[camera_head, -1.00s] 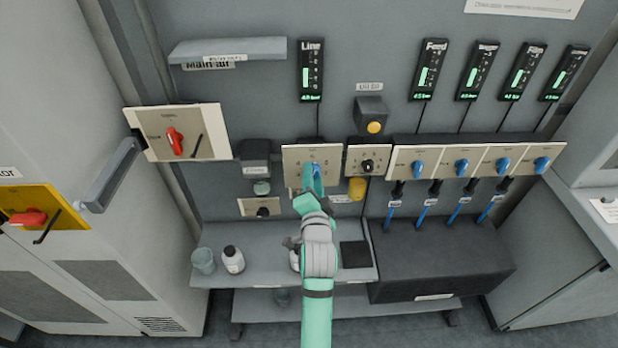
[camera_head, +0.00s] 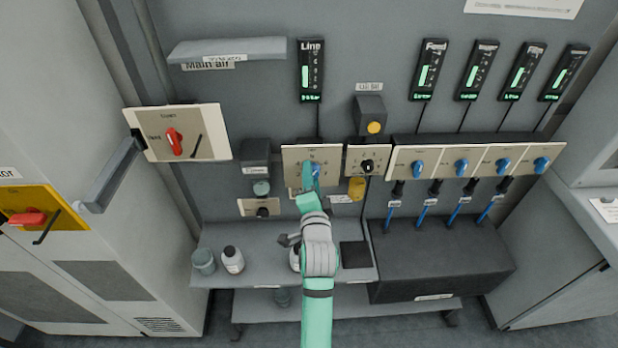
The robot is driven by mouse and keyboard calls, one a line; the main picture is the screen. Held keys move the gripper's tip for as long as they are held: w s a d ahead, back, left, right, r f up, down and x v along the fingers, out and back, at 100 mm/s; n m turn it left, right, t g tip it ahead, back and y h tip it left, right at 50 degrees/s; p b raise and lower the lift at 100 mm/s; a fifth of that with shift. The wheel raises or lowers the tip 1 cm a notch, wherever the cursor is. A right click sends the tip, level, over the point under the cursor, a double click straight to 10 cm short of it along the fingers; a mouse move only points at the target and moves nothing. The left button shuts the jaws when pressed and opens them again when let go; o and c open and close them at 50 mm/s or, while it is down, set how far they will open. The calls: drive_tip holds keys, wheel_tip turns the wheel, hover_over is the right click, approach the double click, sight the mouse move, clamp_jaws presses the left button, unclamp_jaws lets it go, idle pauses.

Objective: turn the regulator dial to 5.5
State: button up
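The regulator panel (camera_head: 293,154) is a beige plate on the back wall, below the black Line gauge (camera_head: 311,70) with its green bar. A small blue part of the dial (camera_head: 316,168) shows at the plate's middle. My gripper (camera_head: 311,178) is in front of the lower half of this plate, at the dial. The gripper and its teal wrist hide most of the dial. I cannot tell whether the fingers are closed on it. The dial's scale marks and the gauge's number are too small to read.
To the right are a plate with a black knob (camera_head: 367,166) and a row of plates with blue knobs (camera_head: 462,167). A red switch (camera_head: 175,141) is at left. A white bottle (camera_head: 233,260) and a grey cup (camera_head: 203,262) stand on the shelf below.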

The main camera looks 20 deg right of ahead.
drive_tip(key=shift+o, duration=0.8)
drive_tip(key=shift+d, duration=0.1)
drive_tip(key=v, duration=1.1)
drive_tip(key=shift+w, duration=0.1)
